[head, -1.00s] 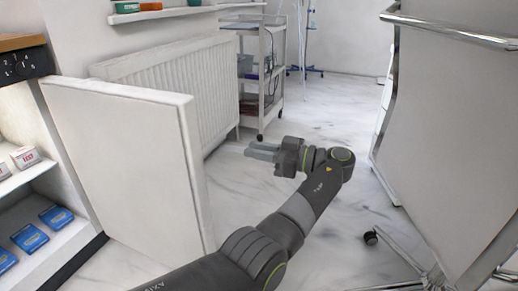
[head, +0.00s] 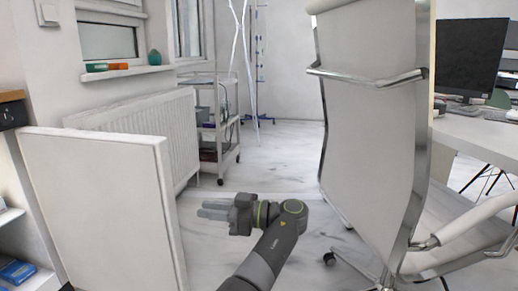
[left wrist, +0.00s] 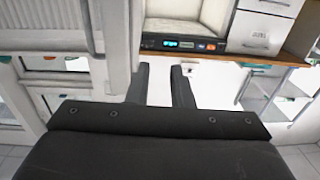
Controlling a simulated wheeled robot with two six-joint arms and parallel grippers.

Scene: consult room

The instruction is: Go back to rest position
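My left gripper (head: 206,209) is in the lower middle of the head view, with its grey fingers pointing left towards the white door panel. It is held in the air, apart from the panel and the chair. In the left wrist view its two dark fingers (left wrist: 159,74) stand apart with a gap between them, and nothing is held. My right gripper is not in view.
An open white door panel (head: 100,200) stands at the left, beside a shelf with a blue box (head: 17,271). A radiator (head: 145,125) and a trolley (head: 207,155) are behind. A white chair (head: 370,130) stands at the right. Floor between is clear.

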